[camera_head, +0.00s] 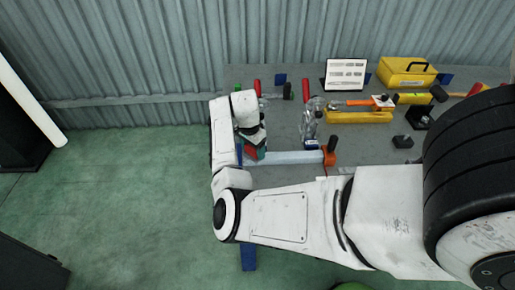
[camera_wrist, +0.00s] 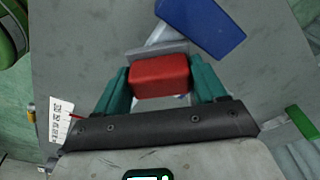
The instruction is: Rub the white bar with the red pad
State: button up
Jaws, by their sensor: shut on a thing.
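My gripper (camera_wrist: 160,88) has its teal fingers shut on the red pad (camera_wrist: 160,72), one finger on each side, with a grey plate along the pad's far edge. In the head view my gripper (camera_head: 254,148) is over the left end of the white bar (camera_head: 292,157), mostly hidden by my arm. The pale bar lies along the bench's near edge and ends at an orange clamp (camera_head: 329,151). In the wrist view a bit of the bar (camera_wrist: 166,36) shows beyond the pad. Whether pad and bar touch is hidden.
The grey bench (camera_head: 380,150) holds a yellow toolbox (camera_head: 407,73), a white sign (camera_head: 345,74), clear bottles (camera_head: 309,120) and a yellow-and-orange tool (camera_head: 360,116) behind the bar. A blue piece (camera_wrist: 203,24) lies close beyond the pad. Green floor (camera_head: 120,210) is open at left.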

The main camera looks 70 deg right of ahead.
jog(key=shift+w+a+r, duration=0.1)
jog(key=shift+w+a, duration=0.2)
jog(key=shift+w, duration=0.6)
jog(key=shift+c, duration=0.7)
jog(key=shift+w+r, duration=0.15)
jog(key=shift+r, duration=0.05)
jog(key=shift+c, duration=0.5)
jog(key=shift+s+d+p, duration=0.2)
jog(key=shift+s+p, duration=0.3)
jog(key=shift+s, duration=0.1)
jog(key=shift+s+d+p, duration=0.15)
jog(key=shift+s+p, duration=0.35)
jog(key=shift+s, duration=0.05)
jog(key=shift+s+d, duration=0.3)
jog(key=shift+s, duration=0.45)
notch_tip(320, 180, up, 2)
jog(key=shift+s+r+p, duration=0.1)
jog(key=shift+r+p, duration=0.1)
jog(key=shift+p, duration=1)
jog(key=shift+r, duration=1.75)
